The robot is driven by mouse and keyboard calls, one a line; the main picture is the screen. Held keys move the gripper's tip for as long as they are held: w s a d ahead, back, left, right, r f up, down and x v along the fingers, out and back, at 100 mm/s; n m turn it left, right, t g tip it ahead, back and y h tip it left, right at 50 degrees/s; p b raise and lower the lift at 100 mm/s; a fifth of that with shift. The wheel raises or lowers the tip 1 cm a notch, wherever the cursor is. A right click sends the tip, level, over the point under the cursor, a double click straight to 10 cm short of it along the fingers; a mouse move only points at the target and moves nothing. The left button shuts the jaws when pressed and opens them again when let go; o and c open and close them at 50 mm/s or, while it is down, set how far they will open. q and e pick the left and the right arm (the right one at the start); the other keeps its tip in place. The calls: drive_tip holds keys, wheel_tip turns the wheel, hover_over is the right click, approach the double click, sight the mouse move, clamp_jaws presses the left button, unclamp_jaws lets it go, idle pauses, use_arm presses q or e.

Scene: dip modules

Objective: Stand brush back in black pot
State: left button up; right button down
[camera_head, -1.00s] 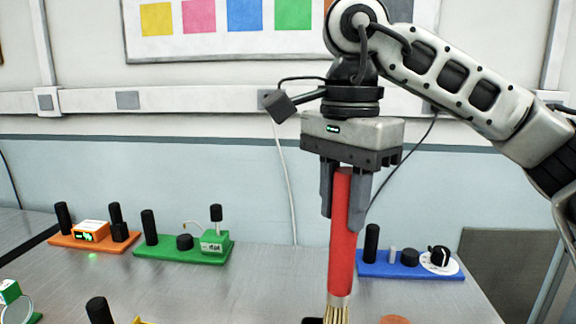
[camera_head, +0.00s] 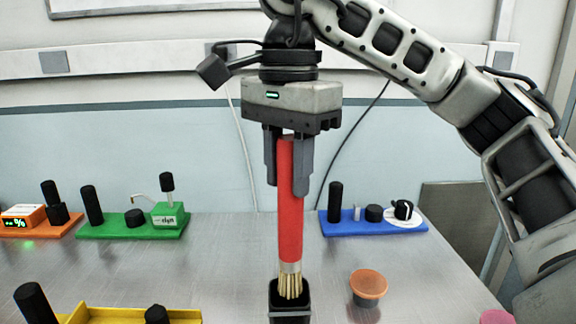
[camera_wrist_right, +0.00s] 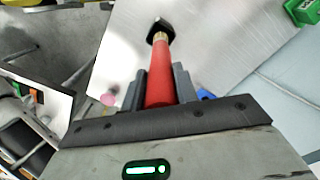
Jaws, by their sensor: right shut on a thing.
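The brush has a red handle (camera_head: 290,210), a metal collar and pale bristles (camera_head: 290,284). It hangs upright, bristles down, from my right gripper (camera_head: 288,180), which is shut on the upper handle. The black pot (camera_head: 290,318) stands on the table right under the brush at the bottom edge of the head view. The bristle tips reach the pot's mouth; how deep they are inside is hard to tell. In the right wrist view the handle (camera_wrist_right: 160,80) runs between the fingers toward the black pot (camera_wrist_right: 161,29). My left gripper is not in view.
A blue module (camera_head: 350,230), a green module (camera_head: 110,232) and an orange module (camera_head: 40,228) line the back. A yellow tray (camera_head: 130,316) is front left. Bare table lies between.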

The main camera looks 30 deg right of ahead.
sight(288, 138)
drive_tip(key=shift+f+b, duration=1.7)
drive_tip(key=shift+f, duration=0.9)
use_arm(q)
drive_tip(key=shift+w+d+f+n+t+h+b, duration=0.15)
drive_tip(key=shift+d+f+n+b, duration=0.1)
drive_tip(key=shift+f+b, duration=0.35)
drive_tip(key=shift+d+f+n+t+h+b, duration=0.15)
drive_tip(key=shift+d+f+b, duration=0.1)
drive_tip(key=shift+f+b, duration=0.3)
use_arm(e)
drive_tip(key=shift+f, duration=1.65)
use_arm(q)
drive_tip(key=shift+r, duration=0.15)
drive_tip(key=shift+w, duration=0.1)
use_arm(e)
drive_tip(key=c, duration=1)
unclamp_jaws()
wheel_tip(288, 138, up, 15)
drive_tip(key=p, duration=0.7)
drive_tip(key=shift+d+r+p, duration=0.1)
drive_tip(key=shift+r+p, duration=0.25)
drive_tip(key=shift+r, duration=0.1)
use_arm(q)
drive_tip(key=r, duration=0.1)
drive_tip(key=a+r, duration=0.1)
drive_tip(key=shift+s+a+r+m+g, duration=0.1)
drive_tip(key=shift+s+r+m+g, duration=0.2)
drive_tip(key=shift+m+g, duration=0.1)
